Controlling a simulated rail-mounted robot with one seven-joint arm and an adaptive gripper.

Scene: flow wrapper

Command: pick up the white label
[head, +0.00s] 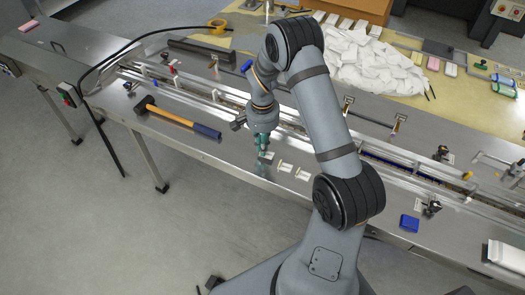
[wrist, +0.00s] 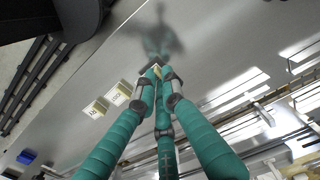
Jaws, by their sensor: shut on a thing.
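My gripper (head: 263,148) has teal fingers and points down at the steel table, just in front of the conveyor. In the wrist view my gripper (wrist: 157,80) has its fingertips together on a small white label (wrist: 154,72), mostly hidden by them. In the head view that white label (head: 268,156) shows at the fingertips, at or just above the table; I cannot tell if it touches. Two similar small pale pieces lie apart to its right in the head view, a nearer one (head: 284,167) and a farther one (head: 302,174).
A hammer (head: 178,117) with a blue grip lies left of my gripper. The conveyor rails (head: 210,98) run behind it. A blue box (head: 409,223) sits at the right. Bare steel (head: 232,163) lies left of the labels, by the table's front edge.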

